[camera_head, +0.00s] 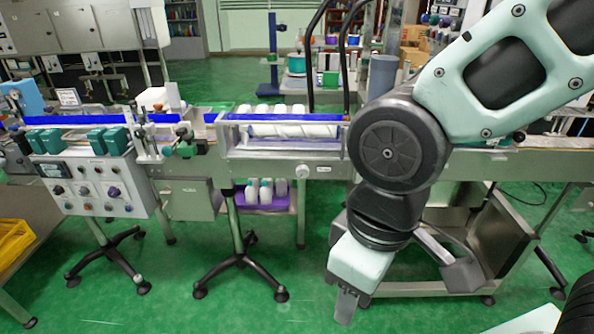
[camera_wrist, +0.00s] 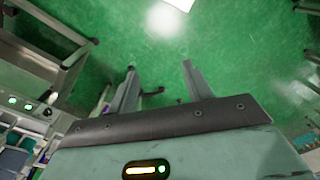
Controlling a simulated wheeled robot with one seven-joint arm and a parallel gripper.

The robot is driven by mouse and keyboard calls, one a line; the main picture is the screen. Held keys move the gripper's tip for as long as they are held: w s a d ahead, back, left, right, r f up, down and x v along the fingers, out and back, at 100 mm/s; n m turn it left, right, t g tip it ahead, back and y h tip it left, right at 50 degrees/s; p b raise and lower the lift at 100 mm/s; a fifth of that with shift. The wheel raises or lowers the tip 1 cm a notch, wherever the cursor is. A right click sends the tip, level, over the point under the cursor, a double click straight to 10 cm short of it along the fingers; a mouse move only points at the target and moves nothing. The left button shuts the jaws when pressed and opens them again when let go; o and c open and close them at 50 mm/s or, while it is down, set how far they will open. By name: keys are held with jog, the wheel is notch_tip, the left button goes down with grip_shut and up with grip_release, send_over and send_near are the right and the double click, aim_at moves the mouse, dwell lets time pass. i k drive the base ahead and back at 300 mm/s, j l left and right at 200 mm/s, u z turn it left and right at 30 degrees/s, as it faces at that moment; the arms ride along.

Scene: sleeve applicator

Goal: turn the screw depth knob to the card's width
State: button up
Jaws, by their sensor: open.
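My gripper (camera_head: 346,304) hangs low over the green floor, in front of the machine and right of its middle. In the wrist view its two fingers (camera_wrist: 159,78) are apart with only floor between them. A pale round knob (camera_head: 303,171) sits on the front of the conveyor, below the white spiral screw (camera_head: 292,130); I cannot tell for sure that it is the screw depth knob. My gripper is below and right of it, not touching. A small white card (camera_head: 69,97) stands behind the conveyor at the left; its print is too small to read.
A control panel (camera_head: 97,187) with buttons and knobs is at the left. White bottles (camera_head: 267,190) stand on a purple shelf under the conveyor. A yellow crate (camera_head: 14,241) is at the far left. Black stand legs (camera_head: 240,262) spread on the floor. Open floor lies in front.

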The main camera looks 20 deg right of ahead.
aim_at(302, 171)
jog(key=u, duration=1.5)
jog(key=i+u, duration=0.1)
jog(key=u, duration=0.7)
jog(key=i+u, duration=0.15)
jog(key=u, duration=0.3)
jog(key=l+u, duration=0.15)
jog(key=u, duration=0.25)
jog(key=i+l+u, duration=0.1)
jog(key=u, duration=0.3)
jog(key=i+l+u, duration=0.15)
jog(key=l+u, duration=0.7)
jog(key=l, duration=0.4)
jog(key=i+l, duration=0.15)
jog(key=l, duration=0.25)
jog(key=z, duration=5.1)
